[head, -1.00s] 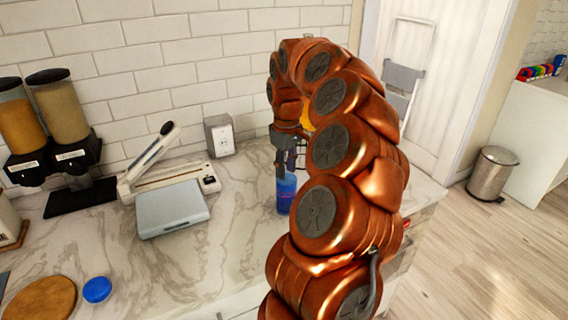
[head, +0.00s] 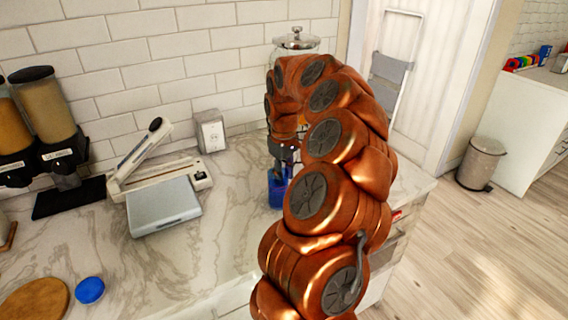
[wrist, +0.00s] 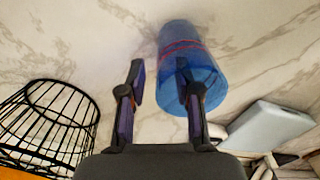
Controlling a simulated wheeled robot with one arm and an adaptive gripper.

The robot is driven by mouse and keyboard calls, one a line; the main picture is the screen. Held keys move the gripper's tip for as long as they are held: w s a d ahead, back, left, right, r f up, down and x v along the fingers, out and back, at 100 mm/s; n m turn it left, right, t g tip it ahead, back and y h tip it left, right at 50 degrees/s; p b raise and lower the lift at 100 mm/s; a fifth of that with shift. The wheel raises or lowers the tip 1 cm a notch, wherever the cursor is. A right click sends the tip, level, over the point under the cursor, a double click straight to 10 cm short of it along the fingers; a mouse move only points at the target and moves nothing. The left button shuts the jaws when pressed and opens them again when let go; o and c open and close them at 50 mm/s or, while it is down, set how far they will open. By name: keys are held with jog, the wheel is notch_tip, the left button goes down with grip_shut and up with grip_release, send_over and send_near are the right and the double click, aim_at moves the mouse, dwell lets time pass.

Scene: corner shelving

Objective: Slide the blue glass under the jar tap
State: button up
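The blue glass (head: 277,192) stands on the marble counter just below my gripper (head: 284,150) in the head view, partly covered by my arm. In the wrist view the blue glass (wrist: 207,62) has red lines around it. My gripper (wrist: 160,66) is open with nothing between its fingers. Its right finger overlaps the glass in the picture; whether they touch I cannot tell. The left finger is clear of it. A glass jar (head: 296,43) with a metal lid shows behind my arm; its lower part and tap are hidden.
A black wire basket (wrist: 48,125) is left of my gripper in the wrist view. A grey-topped sealer or scale (head: 163,207) and a small grey box (head: 211,132) stand left of the glass. A blue lid (head: 90,290) lies at front left. The counter between is clear.

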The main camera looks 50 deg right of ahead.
jog(key=shift+f+p, duration=0.35)
jog(key=shift+f, duration=1.55)
grip_shut()
